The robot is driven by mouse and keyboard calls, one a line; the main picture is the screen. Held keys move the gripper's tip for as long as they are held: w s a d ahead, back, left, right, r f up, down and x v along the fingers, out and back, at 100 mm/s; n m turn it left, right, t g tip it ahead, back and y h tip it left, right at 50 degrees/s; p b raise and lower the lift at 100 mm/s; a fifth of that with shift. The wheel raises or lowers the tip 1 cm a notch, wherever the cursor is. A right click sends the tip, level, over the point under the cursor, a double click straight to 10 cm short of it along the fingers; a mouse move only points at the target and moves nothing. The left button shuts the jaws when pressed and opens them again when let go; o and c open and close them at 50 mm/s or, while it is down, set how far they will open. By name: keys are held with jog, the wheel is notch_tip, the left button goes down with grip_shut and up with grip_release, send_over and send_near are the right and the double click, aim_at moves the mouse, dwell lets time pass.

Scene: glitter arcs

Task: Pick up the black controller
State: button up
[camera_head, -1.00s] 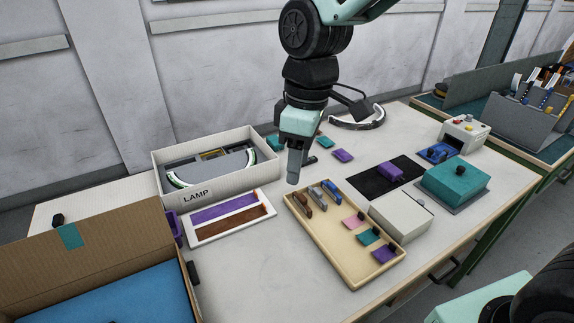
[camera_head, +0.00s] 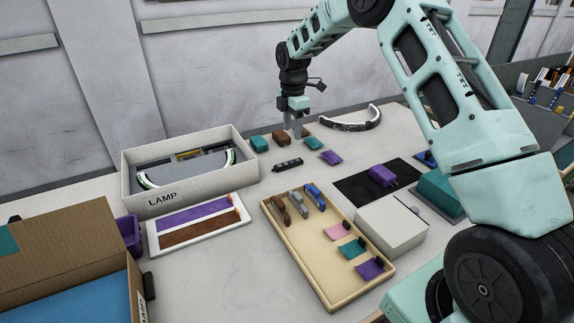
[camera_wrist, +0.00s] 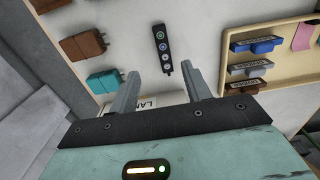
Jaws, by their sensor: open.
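The black controller (camera_head: 288,164) is a slim dark bar with a row of round buttons. It lies on the table between the lamp box and the small teal and purple pieces. In the wrist view the controller (camera_wrist: 162,50) lies beyond the fingertips, roughly in line with the gap between them. My gripper (camera_head: 297,132) is above the back of the table, behind the controller in the head view. In the wrist view my gripper (camera_wrist: 163,78) has its two fingers apart, with nothing between them.
Brown and teal plug-like blocks (camera_head: 259,144) stand near the controller. A box marked LAMP (camera_head: 190,192) is at left, a wooden tray (camera_head: 330,296) of small parts in front. A curved lamp arc (camera_head: 352,122) lies behind at right. Table around the controller is clear.

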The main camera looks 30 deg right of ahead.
send_over(292, 162)
jog(key=f, duration=0.5)
jog(key=shift+w+d+f+p, duration=0.15)
jog(key=shift+w+f+p, duration=0.1)
jog(key=shift+f+p, duration=0.05)
jog(key=shift+s+f+p, duration=0.2)
jog(key=shift+f+p, duration=0.45)
jog(key=shift+f, duration=2.15)
grip_shut()
